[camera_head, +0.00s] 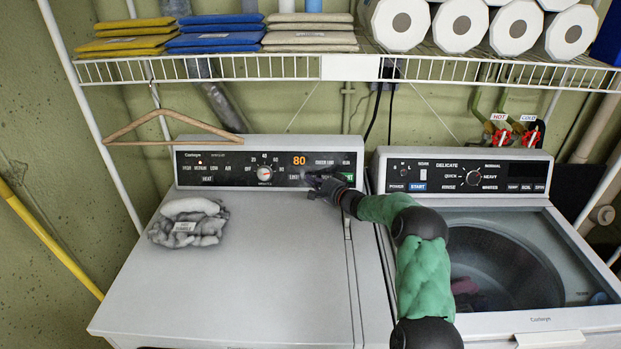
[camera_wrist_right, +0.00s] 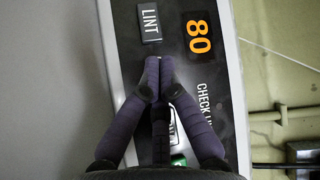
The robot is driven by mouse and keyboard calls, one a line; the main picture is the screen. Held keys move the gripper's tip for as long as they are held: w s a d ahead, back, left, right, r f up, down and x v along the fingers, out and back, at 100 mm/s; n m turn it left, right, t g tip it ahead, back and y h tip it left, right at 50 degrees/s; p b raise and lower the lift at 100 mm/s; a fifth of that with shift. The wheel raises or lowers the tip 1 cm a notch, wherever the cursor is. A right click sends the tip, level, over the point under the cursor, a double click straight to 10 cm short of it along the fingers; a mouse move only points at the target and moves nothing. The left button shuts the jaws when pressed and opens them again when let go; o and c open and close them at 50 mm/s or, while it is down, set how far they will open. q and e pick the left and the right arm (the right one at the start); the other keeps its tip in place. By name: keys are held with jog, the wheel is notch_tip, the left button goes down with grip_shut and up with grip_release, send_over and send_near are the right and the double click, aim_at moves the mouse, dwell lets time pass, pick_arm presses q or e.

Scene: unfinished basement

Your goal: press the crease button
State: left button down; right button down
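The left machine's black control panel (camera_head: 225,168) has a dial (camera_head: 264,173), an orange 80 display (camera_head: 299,160) and small labelled buttons. No label that I can read says crease. My right gripper (camera_head: 313,183) is at the panel's right part, below the display. In the right wrist view its fingertips (camera_wrist_right: 155,77) come together with nothing seen between them. They are beside the LINT button (camera_wrist_right: 149,23) and below the 80 display (camera_wrist_right: 198,37). A white-outlined button (camera_wrist_right: 176,125) is partly hidden between the fingers; its label is unreadable. Contact with the panel cannot be told. My left gripper is not in view.
A wire shelf (camera_head: 200,69) with folded cloths (camera_head: 310,36) and paper rolls (camera_head: 398,22) hangs above. A wooden hanger (camera_head: 172,117) is at the panel's upper left. Grey lint (camera_head: 190,222) lies on the machine top. An open washer (camera_head: 505,262) stands at right.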

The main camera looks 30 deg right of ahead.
jog(key=shift+w+d+f, duration=0.15)
jog(key=shift+w+d, duration=0.05)
jog(key=shift+w, duration=0.1)
dwell(0.5)
jog(key=shift+p, duration=0.35)
jog(key=shift+s+a+r, duration=0.2)
jog(key=shift+s+r, duration=0.05)
jog(key=shift+s, duration=0.05)
jog(key=shift+s+a+r+p, duration=0.15)
jog(key=shift+s+a+p, duration=0.1)
jog(key=shift+s+p, duration=0.25)
jog(key=shift+s+a+r+p, duration=0.35)
jog(key=shift+s+a+p, duration=0.1)
jog(key=shift+s, duration=0.15)
jog(key=shift+s+a+r+p, duration=0.35)
jog(key=shift+s+p, duration=0.1)
jog(key=shift+s, duration=0.15)
jog(key=shift+s+a+r+p, duration=0.35)
jog(key=shift+s+p, duration=0.1)
jog(key=shift+s, duration=0.15)
jog(key=shift+r, duration=0.1)
